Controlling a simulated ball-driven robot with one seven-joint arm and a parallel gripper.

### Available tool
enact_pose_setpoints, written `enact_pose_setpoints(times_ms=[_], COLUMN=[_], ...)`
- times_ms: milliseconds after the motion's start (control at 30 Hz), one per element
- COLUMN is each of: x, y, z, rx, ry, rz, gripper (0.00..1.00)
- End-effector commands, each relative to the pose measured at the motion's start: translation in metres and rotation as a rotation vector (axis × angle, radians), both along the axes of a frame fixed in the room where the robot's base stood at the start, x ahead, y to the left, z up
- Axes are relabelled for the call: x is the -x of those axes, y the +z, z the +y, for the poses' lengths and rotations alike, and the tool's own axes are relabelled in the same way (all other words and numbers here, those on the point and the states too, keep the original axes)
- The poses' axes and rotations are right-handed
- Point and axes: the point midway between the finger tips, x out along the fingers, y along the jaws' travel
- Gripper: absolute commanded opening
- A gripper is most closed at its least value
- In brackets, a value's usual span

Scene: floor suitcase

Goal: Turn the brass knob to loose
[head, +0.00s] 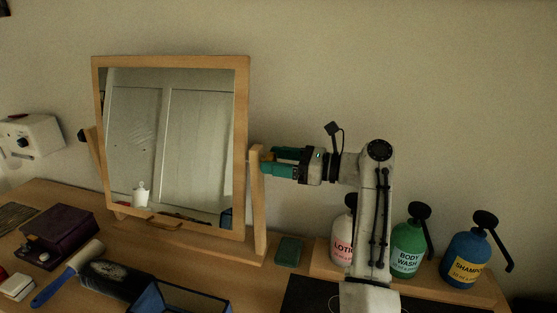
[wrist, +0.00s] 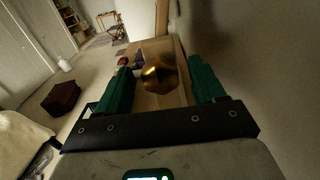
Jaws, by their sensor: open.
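The brass knob (wrist: 158,76) is faceted and shows in the wrist view, between my two green fingers with a gap on each side. It sits in front of the light wooden mirror post. In the head view my gripper (head: 270,162) is open and lies sideways, its fingertips close to the right post (head: 259,205) of the tilting mirror (head: 170,62). The knob is hidden there by my fingers. My gripper also shows in the wrist view (wrist: 161,84), open, with nothing clamped. I cannot tell how deep the knob lies between the fingers.
Lotion (head: 342,250), body wash (head: 408,248) and shampoo (head: 467,258) pump bottles stand at the right, around and beside my arm. A green block (head: 289,251) lies by the post. A lint roller (head: 70,270) and purple box (head: 65,232) lie left. The wall is close behind.

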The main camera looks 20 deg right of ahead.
Motion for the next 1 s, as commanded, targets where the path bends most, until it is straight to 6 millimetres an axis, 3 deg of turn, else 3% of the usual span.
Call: enact_pose_setpoints(times_ms=[67,600,1000], x=[0.0001,0.0003,0.0006], y=[0.0,-0.0002,0.0002], z=[-0.0001,-0.0004,-0.0009], rx=[0.0,0.0,0.043], ry=[0.0,0.0,-0.002], rz=[0.0,0.0,-0.058], gripper=[0.67,0.15,0.14])
